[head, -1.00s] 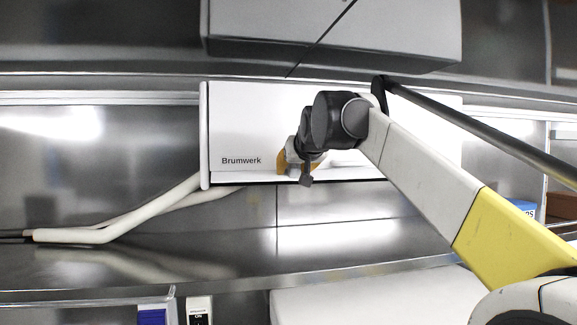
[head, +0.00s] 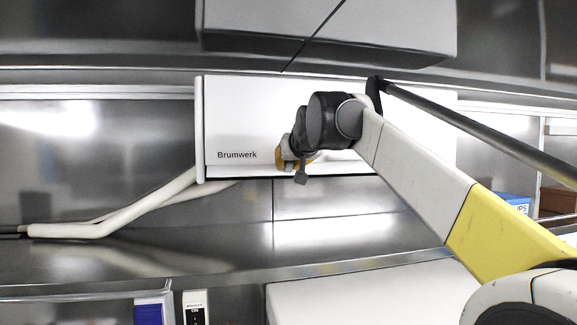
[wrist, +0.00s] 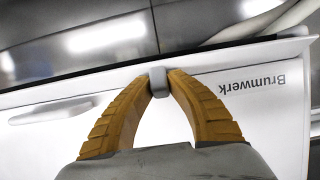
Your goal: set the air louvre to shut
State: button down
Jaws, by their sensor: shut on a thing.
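The white Brumwerk unit (head: 237,120) hangs on the back wall, and its lettered face also shows upside down in the wrist view (wrist: 262,108). A small grey tab (wrist: 157,82) sits at the unit's lower front edge, on a pale strip that looks like the louvre (wrist: 100,86). My gripper (wrist: 157,80) is shut on this tab, one ochre finger on each side. I cannot tell the louvre's exact angle.
White hoses (head: 120,217) run from the unit's lower left along the wall. Grey cupboards (head: 390,30) hang above. A steel shelf (head: 180,255) lies below, clear near the unit. A small ON-labelled switch box (head: 195,308) is at the bottom.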

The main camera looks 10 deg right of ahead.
aim_at(288, 173)
jog(key=f+t+b, duration=0.1)
jog(key=t+b, duration=0.1)
jog(key=b, duration=0.2)
jog(key=shift+f+t, duration=0.3)
jog(key=t+b, duration=0.1)
jog(key=b, duration=0.1)
jog(key=f+t+b, duration=0.1)
jog(key=b, duration=0.1)
jog(key=shift+t, duration=0.4)
jog(key=t+b, duration=0.3)
jog(key=shift+w+f, duration=0.25)
jog(key=shift+f, duration=0.15)
jog(key=shift+w+f+t+b, duration=0.1)
jog(key=shift+w+t+b, duration=0.05)
jog(key=shift+t+b, duration=0.5)
jog(key=shift+w+f+t+b, duration=0.15)
jog(key=shift+t+b, duration=0.25)
jog(key=shift+t, duration=0.45)
jog(key=shift+r, duration=0.15)
jog(key=c, duration=1.3)
grip_release()
